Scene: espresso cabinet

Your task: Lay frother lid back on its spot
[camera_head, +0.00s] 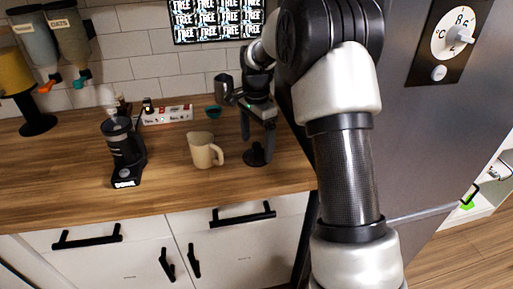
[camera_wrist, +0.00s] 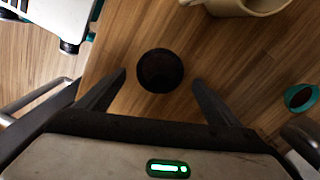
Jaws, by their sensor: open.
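A small dark round piece, which looks like the frother lid (camera_head: 256,155), lies on the wooden counter right of the beige mug. In the wrist view the lid (camera_wrist: 160,70) is a dark disc between my two fingers, with wood showing on both sides. My gripper (camera_head: 257,143) points down over it, open and empty. In the wrist view my gripper (camera_wrist: 160,77) has its fingertips apart on either side of the disc, not touching it as far as I see. The exact height gap is hard to tell.
The beige mug (camera_head: 202,151) stands close left of the lid. A black appliance (camera_head: 125,152) stands further left. The steel fridge (camera_head: 425,150) bounds the right.

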